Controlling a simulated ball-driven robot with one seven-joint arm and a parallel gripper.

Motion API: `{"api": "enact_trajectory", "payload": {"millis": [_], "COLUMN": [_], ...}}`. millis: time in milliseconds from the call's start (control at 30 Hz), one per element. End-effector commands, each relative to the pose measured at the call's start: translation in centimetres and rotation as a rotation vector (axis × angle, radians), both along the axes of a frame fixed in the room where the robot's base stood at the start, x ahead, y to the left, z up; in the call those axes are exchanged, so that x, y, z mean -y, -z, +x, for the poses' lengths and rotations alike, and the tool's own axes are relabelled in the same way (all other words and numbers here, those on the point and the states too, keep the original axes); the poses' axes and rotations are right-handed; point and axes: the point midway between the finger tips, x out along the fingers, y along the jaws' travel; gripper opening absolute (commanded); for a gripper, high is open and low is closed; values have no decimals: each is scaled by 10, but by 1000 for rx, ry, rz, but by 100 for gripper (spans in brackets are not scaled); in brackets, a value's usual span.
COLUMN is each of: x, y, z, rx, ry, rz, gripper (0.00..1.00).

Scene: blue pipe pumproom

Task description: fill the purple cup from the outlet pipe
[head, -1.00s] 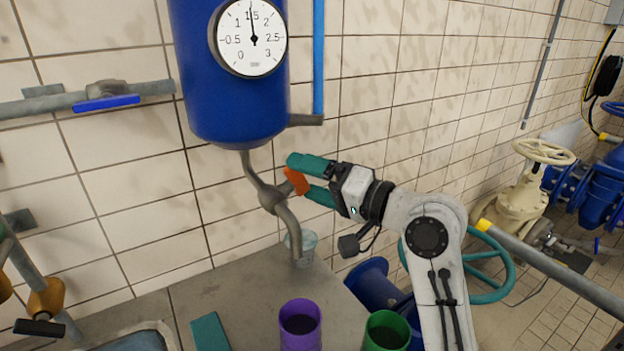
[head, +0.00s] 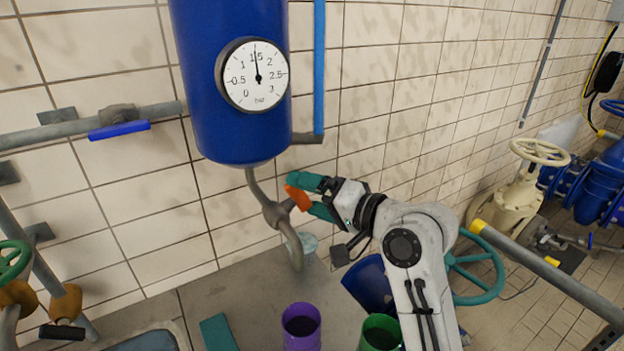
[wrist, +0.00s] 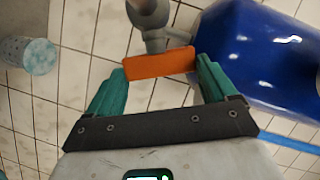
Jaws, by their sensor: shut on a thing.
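The purple cup (head: 301,341) stands upright at the front edge of the grey bench, apart from the pipe's end; its inside looks dark. The grey outlet pipe (head: 293,247) curves down from under the blue tank. An orange handle (head: 298,198) sits on its valve body. My gripper (head: 302,197) is shut on this handle. The wrist view shows the orange handle (wrist: 160,63) between the teal fingers of my gripper (wrist: 160,72). No water shows at the pipe's end. The purple cup is not in the wrist view.
A clear cup (head: 306,246) stands behind the pipe's end. A green cup (head: 381,333) is right of the purple cup, and a teal block (head: 217,333) lies to its left. The blue tank (head: 230,125) with a gauge hangs above. The bench (head: 240,287) middle is clear.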

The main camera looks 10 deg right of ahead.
Motion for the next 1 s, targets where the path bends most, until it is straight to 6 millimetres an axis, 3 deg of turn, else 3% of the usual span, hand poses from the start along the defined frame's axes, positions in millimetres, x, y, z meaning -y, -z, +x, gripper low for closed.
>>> {"api": "enact_trajectory", "payload": {"millis": [567, 600, 733, 1000], "x": [1, 1, 0, 1], "y": [0, 0, 0, -1], "z": [0, 0, 0, -2], "rx": [-48, -48, -48, -46], "ry": [27, 27, 27, 26], "rz": [-15, -15, -15, -15], "gripper": [55, 88, 100, 100]}}
